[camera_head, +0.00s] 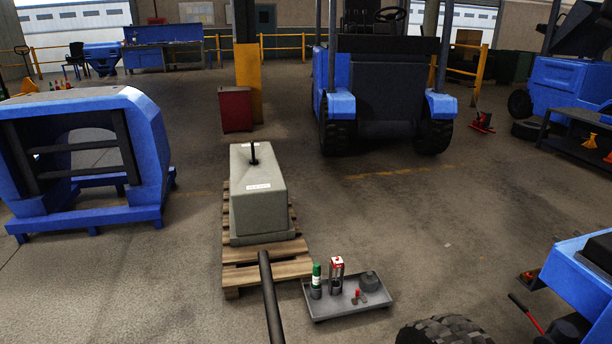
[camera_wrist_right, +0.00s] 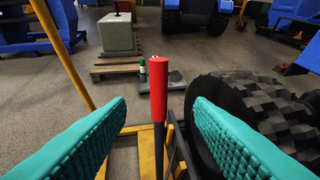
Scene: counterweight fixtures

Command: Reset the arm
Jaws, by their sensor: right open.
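In the right wrist view, the two teal fingers of my right gripper (camera_wrist_right: 160,102) are spread wide. An upright lever with a red grip (camera_wrist_right: 160,92) and a dark shaft stands between them, with a gap on each side. The lever's lower end meets a yellow frame (camera_wrist_right: 147,150) at the bottom edge. A yellow bar (camera_wrist_right: 64,50) slants up at the left. In the head view a dark bar (camera_head: 270,295) rises from the bottom edge toward the pallet; I cannot tell how it joins the lever. My left gripper is not in view.
A grey counterweight block (camera_head: 257,205) with a dark upright post sits on a wooden pallet (camera_head: 265,272). A grey tray (camera_head: 345,307) with bottles lies beside it. A black tyre (camera_wrist_right: 262,108) is close right of the gripper. A blue forklift (camera_head: 340,105) stands behind; floor between is clear.

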